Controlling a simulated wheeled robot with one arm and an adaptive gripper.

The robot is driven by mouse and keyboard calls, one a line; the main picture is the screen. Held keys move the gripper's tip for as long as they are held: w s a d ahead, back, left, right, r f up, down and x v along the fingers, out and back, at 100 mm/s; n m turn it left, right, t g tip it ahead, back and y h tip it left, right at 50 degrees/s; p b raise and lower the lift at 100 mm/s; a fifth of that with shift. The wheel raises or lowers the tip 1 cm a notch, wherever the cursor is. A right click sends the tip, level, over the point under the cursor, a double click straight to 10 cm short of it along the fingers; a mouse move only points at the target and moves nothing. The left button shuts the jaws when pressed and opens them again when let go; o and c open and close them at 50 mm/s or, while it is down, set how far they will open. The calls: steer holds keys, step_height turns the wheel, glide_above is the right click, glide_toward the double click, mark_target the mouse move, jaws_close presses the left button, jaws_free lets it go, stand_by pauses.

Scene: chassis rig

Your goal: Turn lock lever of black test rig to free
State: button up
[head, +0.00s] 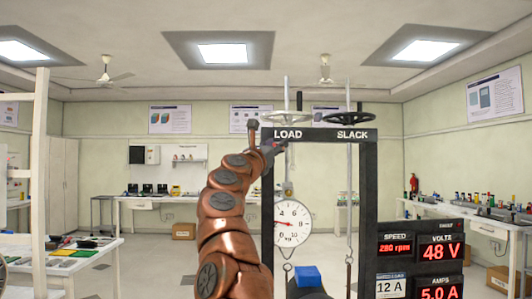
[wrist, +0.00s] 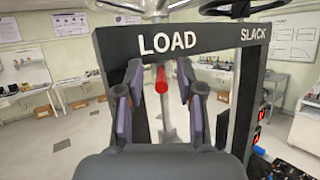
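The black test rig (head: 369,215) stands ahead, with LOAD and SLACK lettered on its top beam. In the wrist view the beam of the rig (wrist: 205,38) spans the upper middle. A red-ended lever (wrist: 161,79) shows just under the word LOAD, on a pale rod. My gripper (wrist: 157,86) is open, with one finger on each side of the red end in the picture. I cannot tell whether either finger touches it. In the head view my gripper (head: 272,148) is at the rig's upper left corner, and my arm hides much of the left post.
Two handwheels sit above the beam, the right one (head: 349,118) dark. A round dial gauge (head: 293,223) hangs inside the frame, above a blue block (head: 307,276). A display panel (head: 420,260) is at lower right. A bench (head: 70,250) with parts stands at left.

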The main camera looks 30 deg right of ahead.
steer(key=shift+s, duration=0.1)
steer(key=shift+s+a, duration=0.25)
steer(key=shift+s, duration=0.05)
steer(key=shift+s+a+f, duration=0.15)
steer(key=shift+s+a, duration=0.1)
steer(key=shift+a, duration=0.05)
steer(key=v, duration=1)
steer(key=shift+w+a+f, duration=0.2)
steer(key=shift+w+f, duration=0.05)
steer(key=shift+f, duration=0.05)
stand_by(0.7)
stand_by(0.4)
